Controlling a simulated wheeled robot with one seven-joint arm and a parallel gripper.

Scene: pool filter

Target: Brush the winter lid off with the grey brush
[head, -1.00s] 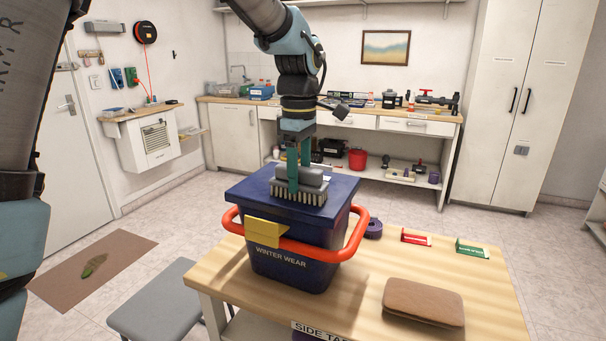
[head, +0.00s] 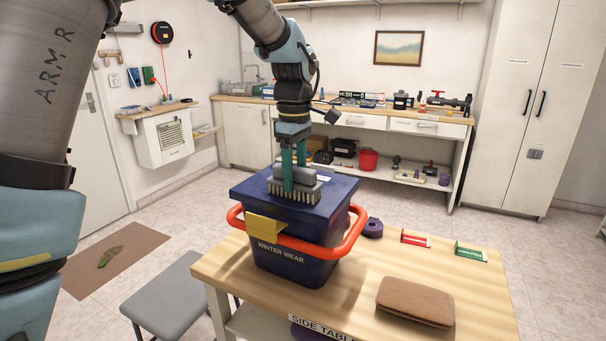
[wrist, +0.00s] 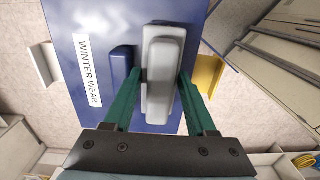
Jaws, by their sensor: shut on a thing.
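The grey brush (head: 293,184) has a light grey handle and dark bristles. My gripper (head: 294,176) is shut on its handle, with a green finger on each side; the brush also shows between the fingers in the wrist view (wrist: 162,78). The dark blue winter lid (head: 335,191) covers the "WINTER WEAR" bin (head: 300,262). The brush is at the lid's top, bristles down, toward its front left; I cannot tell whether they press on it. In the wrist view the lid (wrist: 75,30) shows a white label and a blue raised grip. No dirt can be made out on the lid.
An orange-red handle (head: 348,240) and a yellow latch (head: 265,229) are on the bin. The bin stands on the wooden side table (head: 350,310). A brown folded case (head: 415,300), a purple roll (head: 373,228), and red and green items lie to its right. A grey stool (head: 172,295) stands at left.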

